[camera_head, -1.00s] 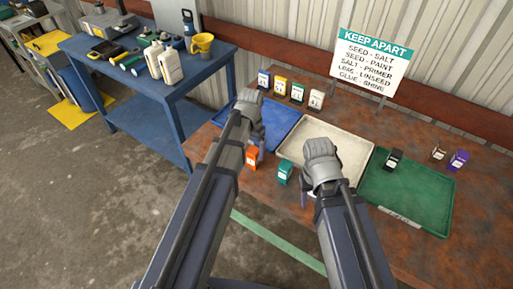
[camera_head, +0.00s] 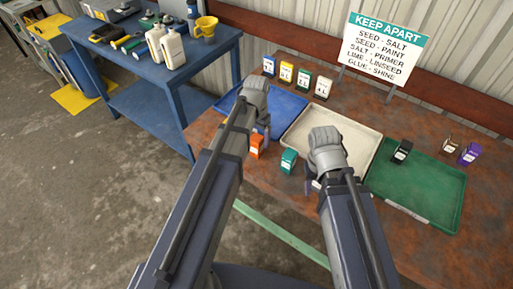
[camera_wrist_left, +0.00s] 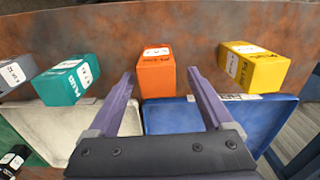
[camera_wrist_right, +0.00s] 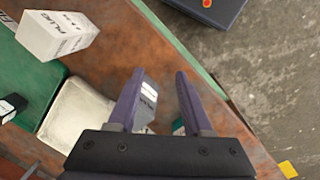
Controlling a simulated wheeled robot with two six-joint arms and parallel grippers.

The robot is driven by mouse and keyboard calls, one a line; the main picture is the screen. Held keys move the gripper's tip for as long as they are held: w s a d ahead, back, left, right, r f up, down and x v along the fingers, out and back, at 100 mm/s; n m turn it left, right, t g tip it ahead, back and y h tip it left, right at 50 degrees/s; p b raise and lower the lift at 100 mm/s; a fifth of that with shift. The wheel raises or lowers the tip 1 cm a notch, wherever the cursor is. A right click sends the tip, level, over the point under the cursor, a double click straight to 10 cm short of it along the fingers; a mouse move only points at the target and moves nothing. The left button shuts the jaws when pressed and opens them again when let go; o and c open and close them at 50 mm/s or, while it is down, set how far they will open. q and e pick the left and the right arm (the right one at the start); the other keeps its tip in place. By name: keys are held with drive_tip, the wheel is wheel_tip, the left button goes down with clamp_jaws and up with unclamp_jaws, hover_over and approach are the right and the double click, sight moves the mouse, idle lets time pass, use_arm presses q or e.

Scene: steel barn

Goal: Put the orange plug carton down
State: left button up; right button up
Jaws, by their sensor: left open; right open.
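The orange plug carton (camera_head: 256,146) stands upright on the rusty table, at the near edge of the blue tray (camera_head: 287,112). In the left wrist view the orange carton (camera_wrist_left: 155,75) shows between the two fingers, with gaps on both sides. My left gripper (camera_head: 260,122) is open above and beside it; the left fingertips (camera_wrist_left: 160,74) do not touch it. My right gripper (camera_head: 318,178) is open near the front edge of the beige tray (camera_head: 355,138). In the right wrist view a grey-white carton (camera_wrist_right: 148,100) shows between its fingers (camera_wrist_right: 158,73).
A teal carton (camera_head: 289,161) stands right of the orange one; a yellow carton (camera_wrist_left: 255,68) stands on its other side. A green tray (camera_head: 440,190) holds a black carton (camera_head: 402,151). A blue bench (camera_head: 130,62) stands left.

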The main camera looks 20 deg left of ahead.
sight(256, 147)
use_arm(q)
drive_tip(key=shift+s+f+b, duration=0.15)
drive_tip(key=shift+f+b, duration=1.15)
drive_tip(key=shift+s+f+b, duration=0.1)
drive_tip(key=shift+f+b, duration=1.15)
drive_tip(key=shift+f, duration=0.05)
use_arm(e)
drive_tip(key=shift+f, duration=2.65)
use_arm(q)
drive_tip(key=shift+r, duration=0.1)
use_arm(e)
drive_tip(key=shift+r, duration=0.1)
use_arm(q)
clamp_jaws()
